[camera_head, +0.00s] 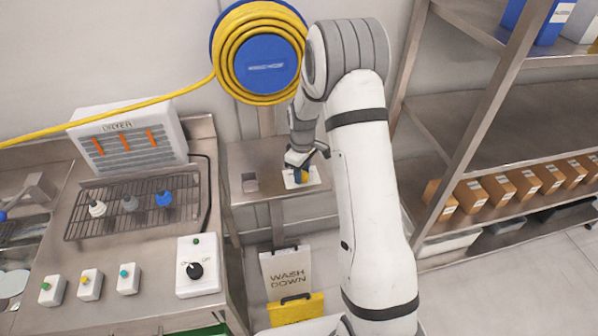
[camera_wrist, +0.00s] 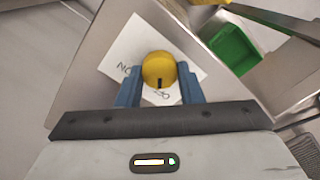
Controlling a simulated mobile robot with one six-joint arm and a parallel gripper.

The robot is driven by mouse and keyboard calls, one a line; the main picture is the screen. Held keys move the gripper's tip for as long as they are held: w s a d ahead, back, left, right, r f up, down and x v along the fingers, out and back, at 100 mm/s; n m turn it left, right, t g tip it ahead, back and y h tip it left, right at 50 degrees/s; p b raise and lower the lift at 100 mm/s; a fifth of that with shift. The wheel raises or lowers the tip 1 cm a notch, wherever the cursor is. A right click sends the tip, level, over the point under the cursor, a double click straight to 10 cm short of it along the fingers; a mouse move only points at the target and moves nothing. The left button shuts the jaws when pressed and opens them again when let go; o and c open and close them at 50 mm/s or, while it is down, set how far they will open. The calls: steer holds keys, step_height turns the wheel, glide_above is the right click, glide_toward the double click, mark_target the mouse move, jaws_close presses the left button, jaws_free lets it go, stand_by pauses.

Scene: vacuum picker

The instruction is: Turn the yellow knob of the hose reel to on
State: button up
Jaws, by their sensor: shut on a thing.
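The yellow knob (camera_wrist: 158,68) sits on a white label plate (camera_wrist: 120,45) in the wrist view. Its black mark points toward the bottom of the picture, at lettering partly hidden by the knob. In the head view the knob (camera_head: 303,175) and plate (camera_head: 313,180) are on the steel bench below the hose reel (camera_head: 266,64), partly hidden by my gripper (camera_head: 299,172).
A steel counter (camera_head: 110,300) with a dryer (camera_head: 127,140), a wire rack (camera_head: 80,225) and several button boxes stands at the left. Shelves with small boxes (camera_head: 500,188) stand at the right. A "WASH DOWN" sign (camera_head: 288,277) is below the bench. The yellow hose (camera_head: 110,116) runs left.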

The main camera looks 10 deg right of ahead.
steer(key=shift+c, duration=0.8)
steer(key=shift+a, duration=0.4)
steer(key=shift+d, duration=0.35)
steer(key=shift+c, duration=0.2)
